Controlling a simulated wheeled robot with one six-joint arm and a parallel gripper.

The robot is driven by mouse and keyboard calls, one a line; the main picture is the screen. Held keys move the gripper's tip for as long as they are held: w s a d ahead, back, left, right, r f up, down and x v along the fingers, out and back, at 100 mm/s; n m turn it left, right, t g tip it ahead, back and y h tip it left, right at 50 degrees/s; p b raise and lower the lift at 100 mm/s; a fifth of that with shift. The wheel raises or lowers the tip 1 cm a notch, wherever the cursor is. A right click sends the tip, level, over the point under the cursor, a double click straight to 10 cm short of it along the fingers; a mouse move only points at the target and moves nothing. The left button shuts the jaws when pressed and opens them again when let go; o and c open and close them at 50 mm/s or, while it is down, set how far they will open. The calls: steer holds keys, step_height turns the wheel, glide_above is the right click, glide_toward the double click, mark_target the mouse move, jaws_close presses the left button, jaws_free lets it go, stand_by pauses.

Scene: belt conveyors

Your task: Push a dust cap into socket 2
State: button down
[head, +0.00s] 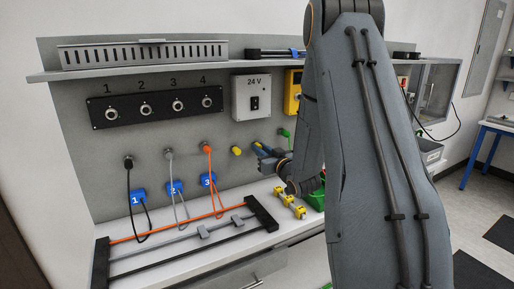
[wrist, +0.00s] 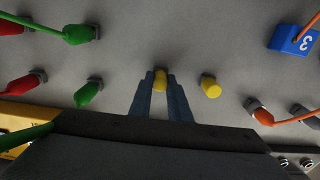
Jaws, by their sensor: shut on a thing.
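My gripper (head: 263,150) is in front of the grey back panel, right of the plugged cables. In the wrist view my gripper (wrist: 160,88) has its two dark blue fingers closed around a yellow dust cap (wrist: 160,78). I cannot tell whether this cap touches the panel. A second yellow cap (head: 237,151) sits on the panel just left of my gripper; it also shows in the wrist view (wrist: 211,87). Socket 2 (head: 142,113) is on the black socket plate (head: 126,107), up and left of my gripper, with its round metal opening facing out and uncovered.
Black, grey and orange plugs (head: 205,147) with blue number tags hang left of my gripper. Green plugs (wrist: 82,34) and red plugs (wrist: 30,80) are on its other side. A 24 V box (head: 251,97) and a shelf (head: 150,66) are above. Yellow parts (head: 290,203) lie on the bench below.

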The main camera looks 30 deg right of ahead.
steer(key=shift+s+d+p, duration=0.1)
steer(key=shift+s+p, duration=0.4)
steer(key=shift+s, duration=1.95)
